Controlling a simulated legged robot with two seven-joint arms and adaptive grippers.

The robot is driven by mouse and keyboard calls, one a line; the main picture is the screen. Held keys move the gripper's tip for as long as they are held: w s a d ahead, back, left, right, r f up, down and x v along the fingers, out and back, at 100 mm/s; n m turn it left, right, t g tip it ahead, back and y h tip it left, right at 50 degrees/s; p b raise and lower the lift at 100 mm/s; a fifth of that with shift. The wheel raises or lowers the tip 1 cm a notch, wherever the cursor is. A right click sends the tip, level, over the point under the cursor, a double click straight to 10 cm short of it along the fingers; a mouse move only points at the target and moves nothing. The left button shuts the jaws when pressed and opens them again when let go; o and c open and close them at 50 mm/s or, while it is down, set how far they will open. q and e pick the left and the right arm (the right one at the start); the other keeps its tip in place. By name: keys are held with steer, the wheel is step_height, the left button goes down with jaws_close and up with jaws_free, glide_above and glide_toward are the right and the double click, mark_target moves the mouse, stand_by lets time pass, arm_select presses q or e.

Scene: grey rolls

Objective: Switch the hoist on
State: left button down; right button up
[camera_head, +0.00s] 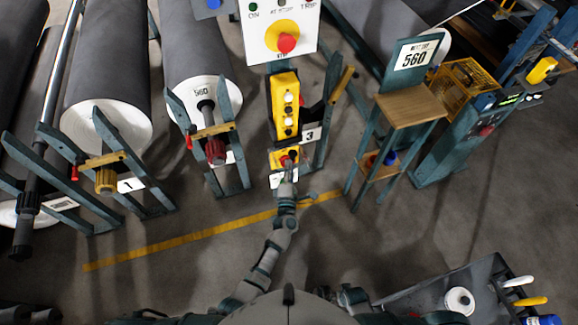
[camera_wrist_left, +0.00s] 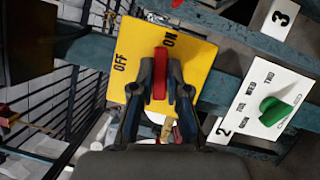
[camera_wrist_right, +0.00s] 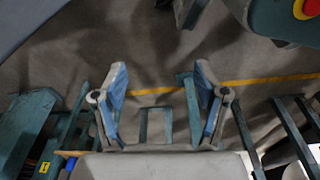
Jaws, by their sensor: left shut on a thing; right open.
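The hoist switch is a yellow plate (camera_wrist_left: 128,42) marked OFF and ON, with a red handle (camera_wrist_left: 159,78). In the left wrist view my left gripper (camera_wrist_left: 158,88) is shut on the red handle, with one finger on each side. The handle's upper end lies close to the ON mark, and OFF is off to its left. In the head view the yellow plate (camera_head: 277,156) shows below a yellow button pendant (camera_head: 286,105), partly hidden by my left gripper (camera_head: 288,168). My right gripper (camera_wrist_right: 161,85) is open and empty above the floor.
A green selector knob (camera_wrist_left: 275,110) on a white plate sits right of the switch. A white panel with a red knob (camera_head: 286,42) is above the pendant. Grey rolls (camera_head: 110,65) on stands are left; a wooden-topped stand (camera_head: 410,106) is right. A dark cart (camera_head: 440,288) is front right.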

arm_select(q)
steer(key=shift+d+f+m+g+p, duration=0.15)
steer(key=shift+m+g+p, duration=0.15)
steer(key=shift+m+p, duration=0.5)
arm_select(e)
steer(key=shift+s+d+f, duration=0.15)
steer(key=shift+s+f, duration=0.85)
steer(key=shift+f, duration=0.05)
steer(key=shift+s+d+f, duration=0.15)
steer(key=shift+s+f, duration=0.85)
steer(key=shift+f, duration=0.05)
arm_select(q)
steer(key=c, duration=1.5)
jaws_free()
steer(key=o, duration=0.3)
steer(key=shift+w, duration=0.1)
steer(key=shift+o, duration=0.2)
arm_select(e)
steer(key=shift+w+d, duration=0.1)
arm_select(q)
steer(key=shift+d, duration=0.1)
steer(key=s, duration=1.2)
steer(key=shift+a+f, duration=0.3)
steer(key=shift+a, duration=0.15)
